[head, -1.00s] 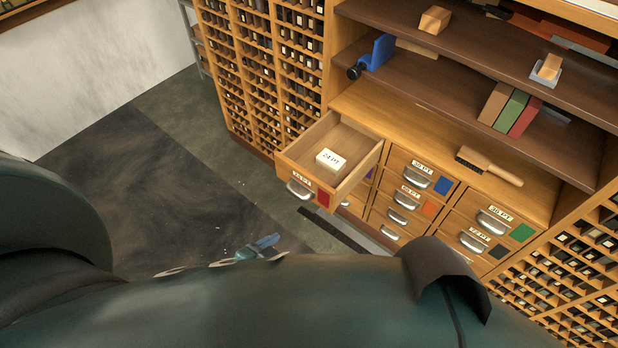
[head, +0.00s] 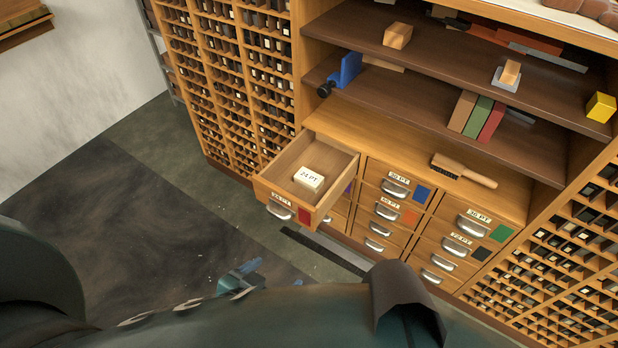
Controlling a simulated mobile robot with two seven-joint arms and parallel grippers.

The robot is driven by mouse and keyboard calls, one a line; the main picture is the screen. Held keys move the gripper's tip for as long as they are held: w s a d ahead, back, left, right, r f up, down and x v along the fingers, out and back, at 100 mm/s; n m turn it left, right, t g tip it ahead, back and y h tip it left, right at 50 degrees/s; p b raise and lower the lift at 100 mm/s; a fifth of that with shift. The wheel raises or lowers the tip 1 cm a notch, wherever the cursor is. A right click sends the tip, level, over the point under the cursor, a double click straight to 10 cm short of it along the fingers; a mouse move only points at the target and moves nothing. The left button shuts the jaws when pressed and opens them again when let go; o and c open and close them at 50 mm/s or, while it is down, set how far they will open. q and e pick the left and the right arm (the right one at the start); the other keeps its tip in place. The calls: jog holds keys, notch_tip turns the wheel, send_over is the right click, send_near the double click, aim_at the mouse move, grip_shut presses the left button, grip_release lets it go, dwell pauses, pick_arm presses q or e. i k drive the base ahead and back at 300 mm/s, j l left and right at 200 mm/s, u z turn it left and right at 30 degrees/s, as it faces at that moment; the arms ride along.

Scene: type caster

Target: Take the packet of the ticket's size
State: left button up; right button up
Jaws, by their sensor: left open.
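A small white packet (head: 308,178) marked "24 PT" lies in an open wooden drawer (head: 268,186). The drawer is pulled out at the left end of the drawer bank, with a "24 PT" label and a red square on its front. My left gripper (head: 246,276), with bluish fingers, is open and empty. It is in front of and below the open drawer, apart from it, partly hidden by my arm. I cannot make out a ticket. My right gripper is not in view.
Shut labelled drawers (head: 398,190) stand right of the open one. A brush (head: 465,171) lies on the ledge above them. Shelves above hold a blue tool (head: 346,70), upright books (head: 477,115) and a yellow block (head: 600,107). Type cases flank the unit. Bare floor (head: 130,215) lies left.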

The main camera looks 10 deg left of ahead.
aim_at(311, 180)
jog(key=i+l+u, duration=0.55)
jog(key=i+l, duration=0.3)
jog(key=i, duration=0.15)
